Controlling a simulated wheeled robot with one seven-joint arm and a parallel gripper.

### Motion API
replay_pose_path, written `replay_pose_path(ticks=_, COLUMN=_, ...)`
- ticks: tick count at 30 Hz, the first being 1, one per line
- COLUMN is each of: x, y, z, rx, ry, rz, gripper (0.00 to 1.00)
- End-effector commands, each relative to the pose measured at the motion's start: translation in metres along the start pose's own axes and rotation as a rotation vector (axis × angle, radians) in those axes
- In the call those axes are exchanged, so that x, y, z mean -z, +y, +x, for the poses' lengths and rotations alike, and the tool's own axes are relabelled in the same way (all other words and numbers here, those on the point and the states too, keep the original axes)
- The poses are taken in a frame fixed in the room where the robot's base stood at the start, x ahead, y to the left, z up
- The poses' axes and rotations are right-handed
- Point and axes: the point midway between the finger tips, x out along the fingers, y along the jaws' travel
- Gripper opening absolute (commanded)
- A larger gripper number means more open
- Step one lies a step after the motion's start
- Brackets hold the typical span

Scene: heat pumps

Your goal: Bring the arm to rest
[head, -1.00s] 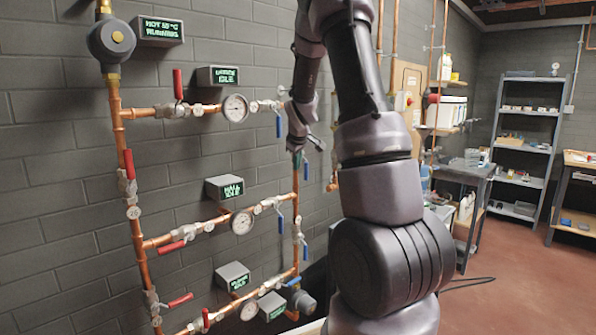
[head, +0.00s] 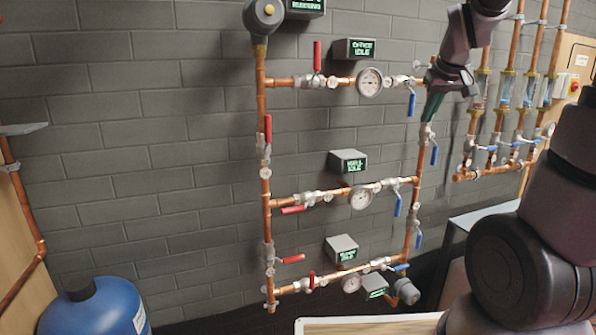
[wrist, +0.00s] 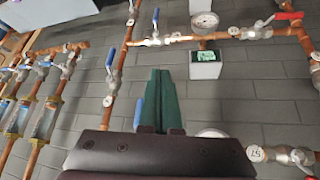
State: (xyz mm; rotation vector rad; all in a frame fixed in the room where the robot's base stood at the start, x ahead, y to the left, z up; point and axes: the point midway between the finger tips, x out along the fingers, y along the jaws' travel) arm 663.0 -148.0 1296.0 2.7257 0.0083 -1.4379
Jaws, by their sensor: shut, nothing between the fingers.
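My gripper (head: 432,106) shows at the upper right of the pipe frame in the head view, its dark green fingers pointing down in front of the right copper riser. In the wrist view the two green fingers (wrist: 160,98) lie side by side, shut with nothing between them. A blue-handled valve (head: 434,154) hangs just below the fingertips in the head view. I cannot tell whether the fingers touch the pipe. My arm's thick lower links (head: 525,250) fill the right side of the head view; its middle part is out of the picture.
The copper pipe frame has red-handled valves (head: 317,57), gauges (head: 370,82) and small display boxes (head: 347,161). Glass flow tubes (head: 505,90) stand to its right. A blue tank (head: 92,308) is at lower left. Bare wall (head: 150,150) lies left of the frame.

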Motion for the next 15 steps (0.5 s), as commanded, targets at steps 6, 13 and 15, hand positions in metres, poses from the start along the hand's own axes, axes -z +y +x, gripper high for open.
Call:
replay_pose_path(ticks=6, x=-0.062, y=-0.05, z=-0.085, rx=0.109, ry=0.012, rz=0.247, gripper=0.0)
replay_pose_path(ticks=13, x=-0.12, y=-0.085, z=-0.129, rx=0.178, ry=-0.005, rz=0.419, gripper=0.0)
replay_pose_path(ticks=15, x=-0.13, y=-0.091, z=-0.134, rx=0.187, ry=-0.01, rz=0.446, gripper=0.0)
